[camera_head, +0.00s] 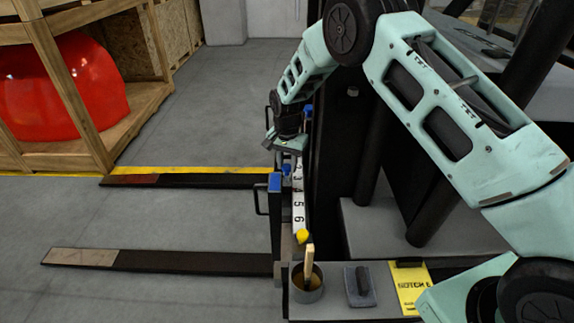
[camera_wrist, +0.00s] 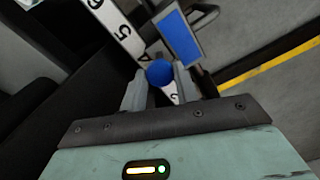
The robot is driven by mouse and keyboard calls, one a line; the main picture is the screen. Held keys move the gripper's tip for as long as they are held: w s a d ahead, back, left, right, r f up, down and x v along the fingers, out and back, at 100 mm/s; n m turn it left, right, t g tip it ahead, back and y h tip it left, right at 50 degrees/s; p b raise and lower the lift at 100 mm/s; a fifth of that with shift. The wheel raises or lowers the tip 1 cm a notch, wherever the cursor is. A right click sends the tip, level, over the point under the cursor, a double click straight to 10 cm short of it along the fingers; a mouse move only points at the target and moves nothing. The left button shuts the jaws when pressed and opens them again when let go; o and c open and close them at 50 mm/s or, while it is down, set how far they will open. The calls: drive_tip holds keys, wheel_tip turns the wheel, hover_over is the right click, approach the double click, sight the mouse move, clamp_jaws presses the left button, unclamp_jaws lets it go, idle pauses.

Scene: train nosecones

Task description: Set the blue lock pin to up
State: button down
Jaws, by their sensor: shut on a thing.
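The blue lock pin shows as a round blue knob (camera_wrist: 159,72) in the wrist view, between the tips of my gripper (camera_wrist: 161,82). The fingers are closed on its sides. In the head view my gripper (camera_head: 287,156) points down at the fork carriage, with the blue knob (camera_head: 286,170) at its tips. A flat blue piece (camera_head: 275,182) sits just beside the knob; it also shows in the wrist view (camera_wrist: 180,38). The pin's shaft is hidden.
A white numbered scale (camera_head: 298,205) runs along the carriage. Two dark forks (camera_head: 190,262) reach left over the floor. A cup with a brush (camera_head: 306,283), a dark block (camera_head: 360,285) and a yellow card (camera_head: 408,285) lie in front. A wooden crate (camera_head: 80,85) holds a red nosecone (camera_head: 60,90).

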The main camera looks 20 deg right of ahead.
drive_tip(key=shift+r, duration=0.25)
drive_tip(key=c, duration=1.1)
unclamp_jaws()
drive_tip(key=shift+o, duration=0.2)
wheel_tip(320, 180, up, 17)
drive_tip(key=p, duration=0.1)
drive_tip(key=shift+r, duration=0.2)
